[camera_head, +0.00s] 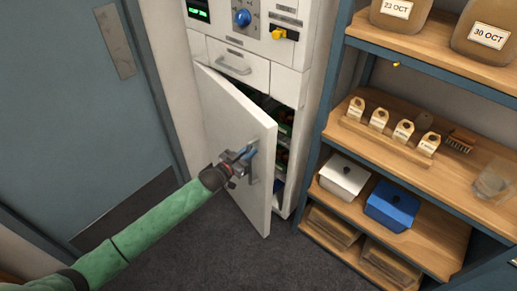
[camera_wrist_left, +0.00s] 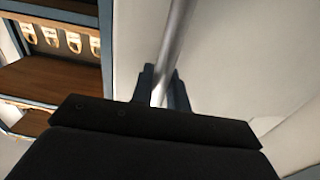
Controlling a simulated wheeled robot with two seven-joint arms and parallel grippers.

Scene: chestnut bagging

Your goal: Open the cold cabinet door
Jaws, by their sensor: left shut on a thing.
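The cold cabinet (camera_head: 289,84) is a white unit with a dark interior holding green and red items. Its white door (camera_head: 222,110) stands partly open, swung out from the left side. My left gripper (camera_head: 247,155) is shut on the door handle (camera_head: 252,163) near the door's free edge. In the left wrist view the handle (camera_wrist_left: 178,45) is a grey metal bar running between the two dark fingers (camera_wrist_left: 161,88). The white door face (camera_wrist_left: 240,60) fills the right of that view. My right gripper is in neither view.
A wooden shelf unit (camera_head: 403,85) stands close on the right, with jars, small tagged bags, a white box (camera_head: 344,176) and a blue box (camera_head: 391,206). A grey-blue door (camera_head: 75,100) is on the left. Dark floor (camera_head: 215,258) in front is clear.

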